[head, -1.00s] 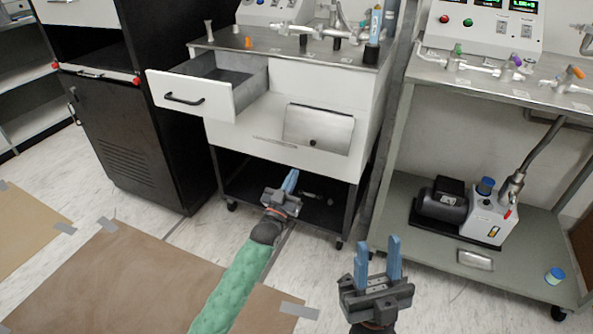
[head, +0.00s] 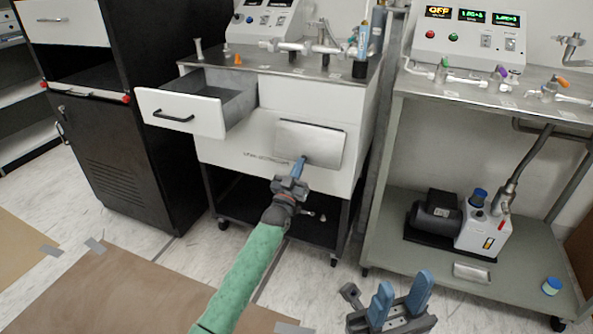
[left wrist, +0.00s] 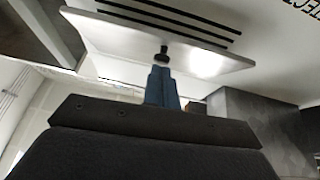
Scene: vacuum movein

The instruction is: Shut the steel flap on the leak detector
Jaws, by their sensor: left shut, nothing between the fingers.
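The steel flap (head: 312,138) is a shiny rectangular plate on the white front of the leak detector (head: 228,152), right of the open drawer. In the left wrist view the flap (left wrist: 120,40) appears as a pale plate standing off the body, with a small dark knob (left wrist: 164,50). My left gripper (head: 301,163) is shut and empty, its blue fingertips at the flap's lower edge. In the left wrist view the fingertips (left wrist: 162,72) are just by the knob; I cannot tell whether they touch. My right gripper (head: 401,296) is open and empty, low in front of the right-hand cart.
The white drawer (head: 180,112) sticks out left of the flap. A black cabinet (head: 130,150) stands further left. The right-hand cart (head: 385,200) carries a pump (head: 484,229) on its lower shelf. Glassware and valves (head: 320,42) stand on the detector's top.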

